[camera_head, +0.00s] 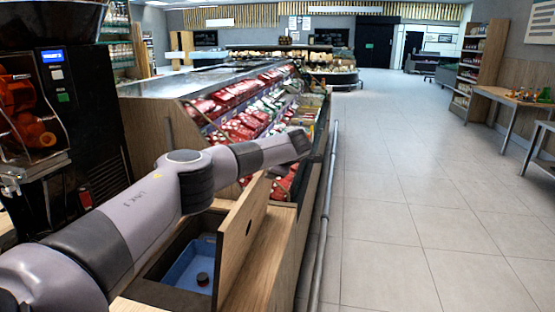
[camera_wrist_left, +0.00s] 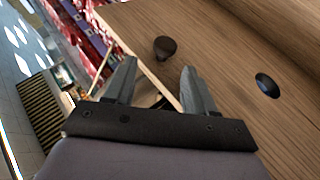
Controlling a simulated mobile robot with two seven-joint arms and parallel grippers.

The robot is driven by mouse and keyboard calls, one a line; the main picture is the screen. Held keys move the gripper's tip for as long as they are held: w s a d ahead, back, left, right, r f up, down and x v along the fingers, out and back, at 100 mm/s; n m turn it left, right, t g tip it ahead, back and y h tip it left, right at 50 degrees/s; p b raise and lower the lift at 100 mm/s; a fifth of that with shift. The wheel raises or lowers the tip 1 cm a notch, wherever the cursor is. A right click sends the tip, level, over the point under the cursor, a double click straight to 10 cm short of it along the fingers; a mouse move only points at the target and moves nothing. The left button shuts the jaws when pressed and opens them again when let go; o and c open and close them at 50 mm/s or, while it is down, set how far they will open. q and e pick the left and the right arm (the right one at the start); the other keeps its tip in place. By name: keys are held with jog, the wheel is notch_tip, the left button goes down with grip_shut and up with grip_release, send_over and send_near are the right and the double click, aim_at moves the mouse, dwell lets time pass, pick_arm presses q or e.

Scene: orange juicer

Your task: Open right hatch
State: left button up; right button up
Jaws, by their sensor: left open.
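A wooden hatch panel (camera_head: 232,250) stands raised, close to upright, in the counter in the head view. It has a small dark round spot, and an open compartment lies to its left. A blue bin (camera_head: 184,268) sits inside with a small dark round object in it. My left arm reaches over the compartment; its fingers are not clear in the head view. In the left wrist view my left gripper (camera_wrist_left: 158,88) is open, with nothing seen held. Its fingers are near a wooden surface (camera_wrist_left: 225,45) with a dark round knob (camera_wrist_left: 165,47) just beyond the fingertips. My right gripper is out of view.
An orange juicer (camera_head: 35,125) stands at the left. A display case with red packages (camera_head: 240,125) lies beyond the hatch. A metal rail (camera_head: 325,210) runs along the counter's right side. The tiled floor (camera_head: 420,210) to the right is clear.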

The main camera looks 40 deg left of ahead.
pick_arm(q)
jog(key=shift+v, duration=2.05)
jog(key=p+v, duration=0.3)
jog(key=v, duration=0.5)
jog(key=shift+w+d+f+p, duration=0.15)
jog(key=shift+d+f+p, duration=0.1)
jog(key=shift+d+p, duration=0.15)
